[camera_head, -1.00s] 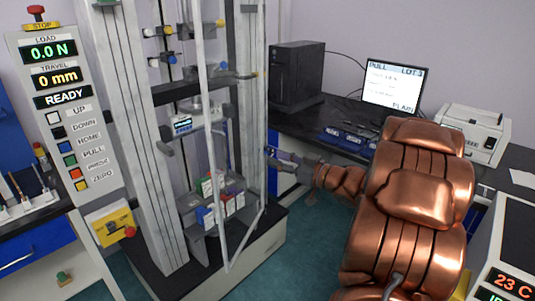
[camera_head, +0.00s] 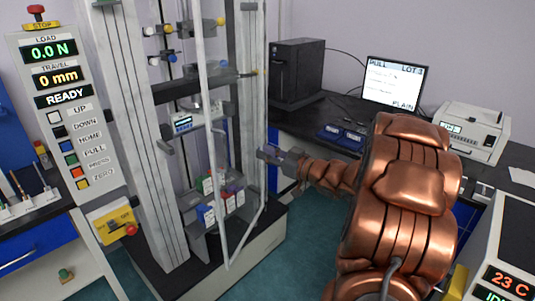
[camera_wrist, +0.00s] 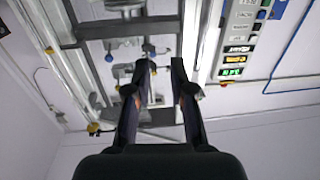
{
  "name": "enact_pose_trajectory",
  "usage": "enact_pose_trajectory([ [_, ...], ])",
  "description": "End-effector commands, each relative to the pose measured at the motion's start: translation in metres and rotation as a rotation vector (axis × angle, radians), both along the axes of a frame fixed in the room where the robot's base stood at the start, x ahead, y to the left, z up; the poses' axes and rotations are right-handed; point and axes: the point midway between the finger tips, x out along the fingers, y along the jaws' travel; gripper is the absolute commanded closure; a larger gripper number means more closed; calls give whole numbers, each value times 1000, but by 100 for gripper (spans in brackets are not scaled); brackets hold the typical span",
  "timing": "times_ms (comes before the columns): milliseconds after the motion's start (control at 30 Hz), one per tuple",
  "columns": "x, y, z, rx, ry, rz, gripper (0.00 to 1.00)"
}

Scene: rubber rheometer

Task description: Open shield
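The shield (camera_head: 215,185) is a clear panel in a thin white frame on the front of the tall test machine. It stands at an angle to the machine, with its lower edge running from front left to back right. A pale curved bar, perhaps its handle, shows on it. My gripper (camera_head: 262,153) is at the right of the shield, close to the machine's right column; I cannot tell if it touches anything. In the wrist view my gripper (camera_wrist: 156,68) is open, with a clear gap and nothing between the fingers. The machine's crossbars and fittings lie beyond them.
The control panel (camera_head: 60,110) with a yellow switch box (camera_head: 113,226) is at the left. A dark bench (camera_head: 320,118) with a monitor (camera_head: 394,84) and a white device (camera_head: 470,132) is behind my arm. Small coloured boxes (camera_head: 226,202) sit inside the machine.

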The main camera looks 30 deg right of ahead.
Motion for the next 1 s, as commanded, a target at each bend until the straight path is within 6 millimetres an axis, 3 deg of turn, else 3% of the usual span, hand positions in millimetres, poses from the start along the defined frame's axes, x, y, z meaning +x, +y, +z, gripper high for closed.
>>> enact_pose_trajectory([
  [200,0,0,0,0,0,0,100],
  [800,0,0,0,0,0,0,100],
  [1000,0,0,0,0,0,0,80],
])
